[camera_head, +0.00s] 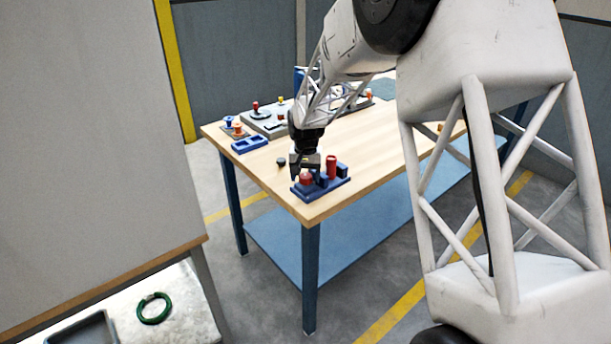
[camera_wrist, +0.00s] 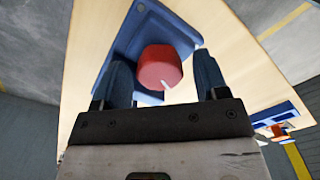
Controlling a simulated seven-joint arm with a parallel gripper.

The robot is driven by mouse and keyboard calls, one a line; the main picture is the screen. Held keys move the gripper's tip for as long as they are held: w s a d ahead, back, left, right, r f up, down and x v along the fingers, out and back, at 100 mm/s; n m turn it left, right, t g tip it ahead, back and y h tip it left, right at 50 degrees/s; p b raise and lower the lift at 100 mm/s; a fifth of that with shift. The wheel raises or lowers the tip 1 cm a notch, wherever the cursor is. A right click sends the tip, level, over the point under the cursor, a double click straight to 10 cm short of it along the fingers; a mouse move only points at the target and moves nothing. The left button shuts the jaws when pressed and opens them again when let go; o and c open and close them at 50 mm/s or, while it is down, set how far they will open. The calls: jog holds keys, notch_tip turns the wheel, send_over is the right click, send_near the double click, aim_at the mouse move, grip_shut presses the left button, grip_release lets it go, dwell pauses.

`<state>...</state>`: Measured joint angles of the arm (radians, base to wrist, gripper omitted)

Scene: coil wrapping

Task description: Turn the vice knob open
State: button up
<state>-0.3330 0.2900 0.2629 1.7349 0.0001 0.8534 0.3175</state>
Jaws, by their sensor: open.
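The vice is a blue block-like fixture (camera_head: 340,187) near the front corner of the wooden table. Its red round knob (camera_wrist: 158,68) has a white mark on its edge and shows between my fingers in the wrist view. The knob (camera_head: 306,180) also shows low at the gripper in the head view. My gripper (camera_head: 305,168) points down over the left part of the vice. It is open, with one finger on each side of the knob. I cannot tell whether either finger touches it. A taller red cylinder (camera_head: 331,166) stands on the vice, right of my gripper.
A small dark round piece (camera_head: 281,162) lies left of the gripper. A blue tray (camera_head: 249,144), small spools (camera_head: 237,129) and a grey board (camera_head: 270,127) with coloured posts sit farther back. The table's front edge is close to the vice. The table's right middle is clear.

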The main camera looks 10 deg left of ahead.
aim_at(306, 176)
jog(key=shift+m, duration=0.4)
jog(key=shift+m, duration=1.2)
jog(key=shift+r, duration=0.2)
notch_tip(306, 176, up, 8)
jog(key=shift+d+f, duration=0.1)
jog(key=s+d+r, duration=0.5)
jog(key=s+d, duration=0.2)
jog(key=s, duration=0.2)
jog(key=s+d+r+n+t, duration=0.1)
jog(key=s+d+r, duration=0.5)
jog(key=s+d, duration=0.2)
jog(key=shift+s, duration=0.4)
jog(key=shift+w+f, duration=0.1)
